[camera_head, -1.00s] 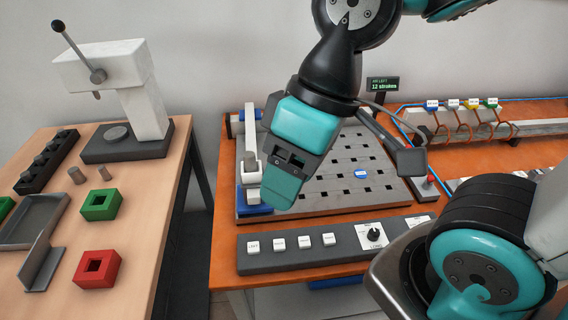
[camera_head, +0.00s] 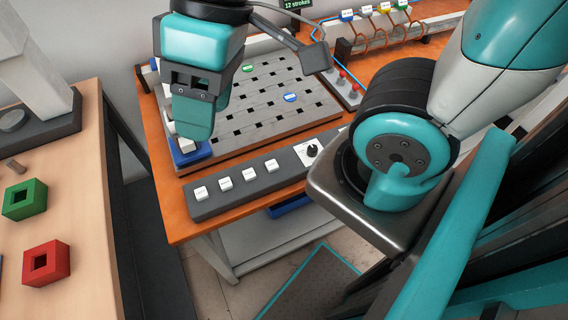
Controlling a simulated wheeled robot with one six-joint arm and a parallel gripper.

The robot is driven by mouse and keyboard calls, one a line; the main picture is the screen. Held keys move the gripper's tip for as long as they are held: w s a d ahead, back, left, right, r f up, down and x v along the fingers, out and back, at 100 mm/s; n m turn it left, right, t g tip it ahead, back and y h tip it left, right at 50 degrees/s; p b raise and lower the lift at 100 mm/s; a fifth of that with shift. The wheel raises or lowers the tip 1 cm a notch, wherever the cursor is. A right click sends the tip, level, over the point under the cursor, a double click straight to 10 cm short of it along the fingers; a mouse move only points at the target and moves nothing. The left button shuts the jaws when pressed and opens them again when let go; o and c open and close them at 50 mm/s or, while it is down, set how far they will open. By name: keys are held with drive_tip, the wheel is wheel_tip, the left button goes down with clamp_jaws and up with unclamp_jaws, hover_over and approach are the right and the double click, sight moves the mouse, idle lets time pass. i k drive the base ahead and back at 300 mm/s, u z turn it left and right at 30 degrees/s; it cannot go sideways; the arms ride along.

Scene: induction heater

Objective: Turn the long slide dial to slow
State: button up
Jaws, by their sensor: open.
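A black dial (camera_head: 312,150) sits on a white label plate at the right part of the dark grey control panel (camera_head: 233,202). Its markings are too small to read, and I cannot tell its setting. Whether it is the long slide dial I cannot tell. Several white push buttons (camera_head: 249,174) stand in a row to its left. My gripper (camera_head: 195,122) is open and empty, pointing down over the left front part of the perforated board, left of the dial and apart from it. My arm hides the panel's right end.
A wooden table (camera_head: 75,210) with a green block (camera_head: 24,199) and a red block (camera_head: 46,263) is at left.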

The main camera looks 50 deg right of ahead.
sight(312, 150)
drive_tip(key=z, duration=0.55)
drive_tip(key=k, duration=0.85)
drive_tip(key=u, duration=0.35)
